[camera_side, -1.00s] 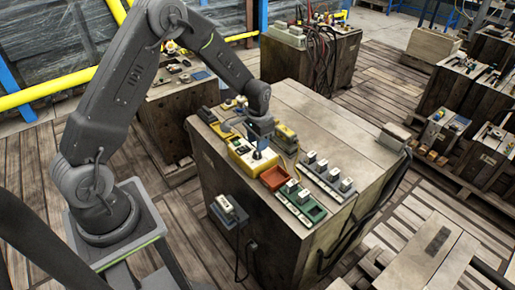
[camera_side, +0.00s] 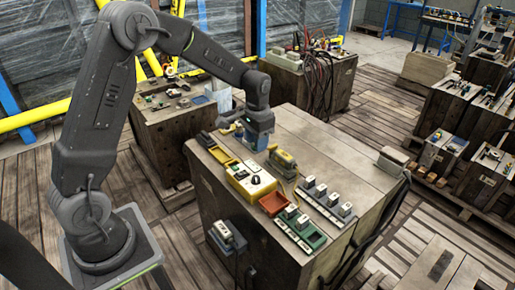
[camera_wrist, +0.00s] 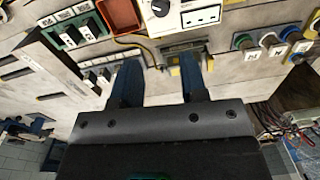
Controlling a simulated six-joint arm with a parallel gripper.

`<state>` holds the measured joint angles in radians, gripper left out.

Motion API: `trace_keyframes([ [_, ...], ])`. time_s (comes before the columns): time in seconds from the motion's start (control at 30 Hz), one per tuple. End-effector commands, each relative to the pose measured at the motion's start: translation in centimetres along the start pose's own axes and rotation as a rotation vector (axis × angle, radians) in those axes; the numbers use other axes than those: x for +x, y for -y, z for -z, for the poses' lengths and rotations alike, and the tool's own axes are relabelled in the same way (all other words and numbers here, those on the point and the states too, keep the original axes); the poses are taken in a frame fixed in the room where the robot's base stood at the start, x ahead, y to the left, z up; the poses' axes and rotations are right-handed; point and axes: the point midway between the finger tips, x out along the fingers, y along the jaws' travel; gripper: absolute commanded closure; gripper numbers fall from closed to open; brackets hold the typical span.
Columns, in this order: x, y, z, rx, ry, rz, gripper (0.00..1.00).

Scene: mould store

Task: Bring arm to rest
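My gripper (camera_side: 256,142) is above the back left part of the near wooden cabinet top (camera_side: 318,136), just behind the yellow box with a white panel and black dial (camera_side: 252,181). In the wrist view my gripper (camera_wrist: 158,68) shows two blue fingers apart with nothing held between them. A grey and yellow block (camera_wrist: 183,50) lies beyond the fingertips on the surface. In the wrist view the white panel with the dial (camera_wrist: 172,14) is at the top edge. My arm is bent, with its elbow high on the left.
On the cabinet are a yellow-grey connector (camera_side: 284,160), a red tray (camera_side: 273,204), a green tray with switches (camera_side: 308,238) and a row of switch blocks (camera_side: 328,200). Another cabinet (camera_side: 160,130) stands behind left. Yellow rails (camera_side: 40,115) run behind my arm.

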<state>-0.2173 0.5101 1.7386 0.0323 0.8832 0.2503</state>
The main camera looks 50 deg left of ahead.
Motion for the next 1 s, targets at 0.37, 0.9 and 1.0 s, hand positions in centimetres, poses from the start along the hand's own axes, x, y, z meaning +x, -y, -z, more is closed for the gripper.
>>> trace_keyframes([
  [0.37, -10.8, -4.8, -6.9, -0.018, -0.176, 0.024, 0.60],
  [0.9, -16.5, -10.6, -21.9, -0.054, -0.453, -0.004, 0.60],
  [1.0, -16.4, -10.9, -23.2, -0.056, -0.476, -0.010, 0.60],
])
